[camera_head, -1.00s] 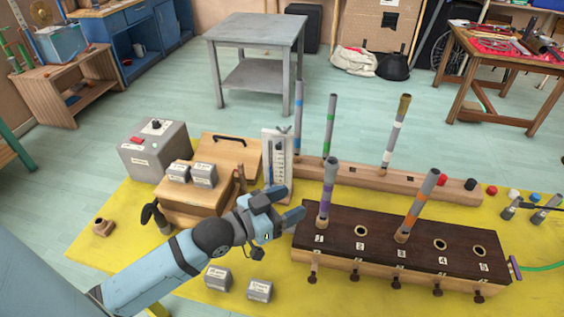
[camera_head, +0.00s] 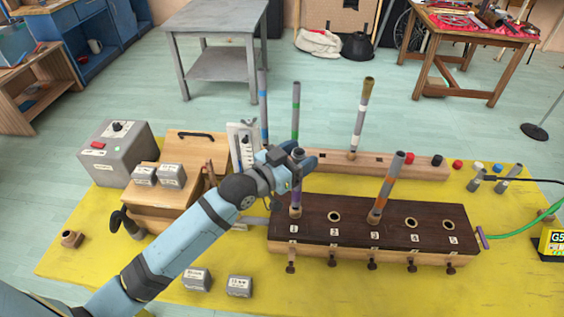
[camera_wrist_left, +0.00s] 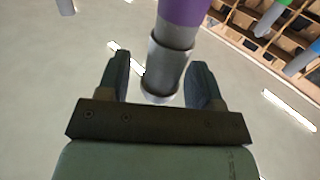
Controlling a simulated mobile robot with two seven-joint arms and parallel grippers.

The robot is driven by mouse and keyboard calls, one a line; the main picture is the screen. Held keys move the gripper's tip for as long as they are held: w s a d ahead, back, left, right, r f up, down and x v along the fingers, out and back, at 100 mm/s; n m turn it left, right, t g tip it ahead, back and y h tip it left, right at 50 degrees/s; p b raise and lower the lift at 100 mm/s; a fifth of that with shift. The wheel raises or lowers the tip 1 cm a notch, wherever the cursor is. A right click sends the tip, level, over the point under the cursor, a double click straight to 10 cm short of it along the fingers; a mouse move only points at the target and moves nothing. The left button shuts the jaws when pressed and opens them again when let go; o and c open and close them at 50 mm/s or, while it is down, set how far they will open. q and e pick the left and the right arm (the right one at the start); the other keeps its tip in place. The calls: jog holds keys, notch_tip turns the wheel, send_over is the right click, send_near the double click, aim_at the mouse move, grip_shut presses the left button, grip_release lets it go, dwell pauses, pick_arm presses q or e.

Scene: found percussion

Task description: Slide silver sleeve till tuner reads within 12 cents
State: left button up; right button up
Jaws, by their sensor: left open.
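The tube with the purple band (camera_head: 296,197) stands upright in hole 1 of the dark-topped wooden block (camera_head: 340,232). The silver sleeve (camera_wrist_left: 166,66) is at its end beside the purple band in the left wrist view. My left gripper (camera_head: 296,160) is at the top of this tube. In the left wrist view its open fingers (camera_wrist_left: 160,78) stand on either side of the sleeve, with a gap visible at least on the left. The yellow tuner (camera_head: 553,243) is cut off by the right edge; its display shows "G5", the rest is out of view. My right gripper is not in view.
A second tube with an orange band (camera_head: 386,188) leans in hole 3. Behind stands a wooden rail (camera_head: 400,166) with several banded tubes. A wooden box (camera_head: 195,150) and grey box (camera_head: 115,155) stand left.

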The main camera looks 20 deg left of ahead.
pick_arm(q)
jog(key=shift+x, duration=0.85)
jog(key=shift+c, duration=0.2)
jog(key=c, duration=0.9)
jog(key=shift+c, duration=0.2)
jog(key=shift+r+p, duration=1)
jog(key=shift+p, duration=0.05)
jog(key=o, duration=1)
jog(key=shift+c, duration=0.2)
